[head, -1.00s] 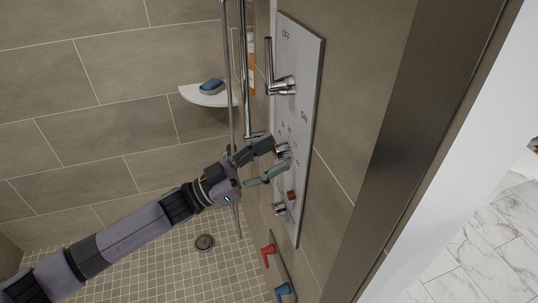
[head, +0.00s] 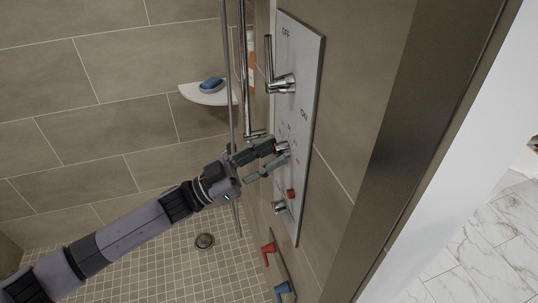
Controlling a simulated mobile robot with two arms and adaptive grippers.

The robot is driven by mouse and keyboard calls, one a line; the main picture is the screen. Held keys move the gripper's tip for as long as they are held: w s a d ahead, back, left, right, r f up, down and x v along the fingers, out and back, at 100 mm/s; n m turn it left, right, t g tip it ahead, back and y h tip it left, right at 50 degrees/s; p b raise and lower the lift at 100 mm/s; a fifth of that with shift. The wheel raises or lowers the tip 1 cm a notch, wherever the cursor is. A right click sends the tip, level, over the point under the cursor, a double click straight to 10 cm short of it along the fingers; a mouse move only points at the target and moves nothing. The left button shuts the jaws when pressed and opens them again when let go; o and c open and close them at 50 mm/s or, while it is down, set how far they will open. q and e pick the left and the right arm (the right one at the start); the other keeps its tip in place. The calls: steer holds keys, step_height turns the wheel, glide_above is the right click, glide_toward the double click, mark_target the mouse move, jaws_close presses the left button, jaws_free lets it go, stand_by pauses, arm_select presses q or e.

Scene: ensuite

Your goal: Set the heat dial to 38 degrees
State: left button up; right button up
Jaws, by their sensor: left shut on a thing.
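The shower panel (head: 305,75) is a tall grey plate on the tiled wall, with "OFF" and "ON" marked by its upper lever (head: 283,84). The heat dial (head: 283,148) is a small chrome knob at mid-panel with a ring of small red and dark marks, too small to read. My left gripper (head: 276,156) reaches in from the left and is shut on the heat dial, its fingers on either side and partly hiding it. My right gripper is not in view.
A red button (head: 291,193) and a lower chrome knob (head: 279,208) sit just below the dial. Red (head: 268,250) and blue (head: 283,290) handles are lower on the wall. A vertical chrome rail (head: 229,70) and a corner shelf (head: 212,97) with blue soap (head: 212,84) are left of the panel.

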arm_select(q)
steer(key=shift+w+f+m+g+b, duration=0.15)
steer(key=shift+m+g+b, duration=0.45)
steer(key=shift+m+b, duration=0.65)
steer(key=shift+w+a+r+m+g+y+b, duration=0.1)
steer(key=shift+m+g+b, duration=0.7)
steer(key=shift+m, duration=1)
steer(key=shift+w+d+r+m+g+y+b, duration=0.1)
steer(key=shift+m+g+b, duration=0.7)
steer(key=shift+m, duration=1.05)
steer(key=shift+a+r+m+g+y+b, duration=0.1)
steer(key=shift+m+g+b, duration=0.7)
steer(key=shift+m, duration=1)
steer(key=shift+g, duration=0.3)
steer(key=o, duration=1.2)
steer(key=shift+c, duration=0.2)
